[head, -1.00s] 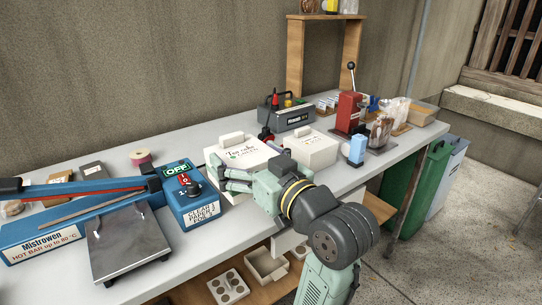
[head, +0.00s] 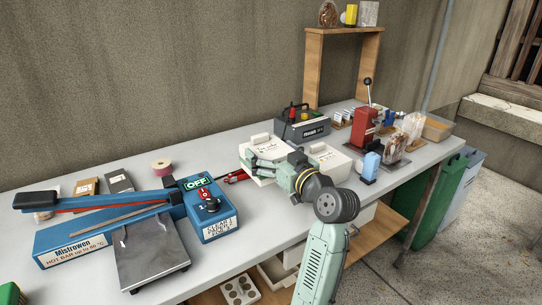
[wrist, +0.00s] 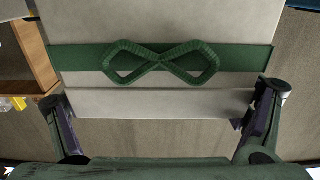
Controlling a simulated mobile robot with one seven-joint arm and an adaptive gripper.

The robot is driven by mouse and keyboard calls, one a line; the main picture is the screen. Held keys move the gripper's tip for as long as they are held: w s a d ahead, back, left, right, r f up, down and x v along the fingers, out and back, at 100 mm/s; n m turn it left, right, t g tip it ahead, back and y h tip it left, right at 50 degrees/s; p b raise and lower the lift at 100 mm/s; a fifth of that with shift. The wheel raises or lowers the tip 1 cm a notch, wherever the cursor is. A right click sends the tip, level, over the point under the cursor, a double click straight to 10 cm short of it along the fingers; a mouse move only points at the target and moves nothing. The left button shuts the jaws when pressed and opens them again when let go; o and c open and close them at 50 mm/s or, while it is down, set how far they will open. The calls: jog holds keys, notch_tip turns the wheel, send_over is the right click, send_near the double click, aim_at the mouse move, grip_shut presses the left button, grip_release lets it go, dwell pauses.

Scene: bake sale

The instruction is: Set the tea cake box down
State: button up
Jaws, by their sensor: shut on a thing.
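The tea cake box (head: 284,149) is a pale box with handwriting on top and a small raised piece. It is at the middle of the long table, before the toolbox-like device. My gripper (head: 258,168) is shut on it from the near side. In the wrist view the box (wrist: 160,103) fills the gap between the two fingers, with a green band and a looped green bow (wrist: 160,62) on its face. I cannot tell whether its underside touches the table.
A second pale box (head: 330,160) stands close right. A blue heat sealer (head: 110,232) with a metal plate fills the left front. Bare table (head: 130,165) shows at the back left.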

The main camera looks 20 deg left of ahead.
jog(key=shift+f, duration=0.85)
jog(key=shift+f+b, duration=0.5)
jog(key=shift+f, duration=0.1)
jog(key=o, duration=0.8)
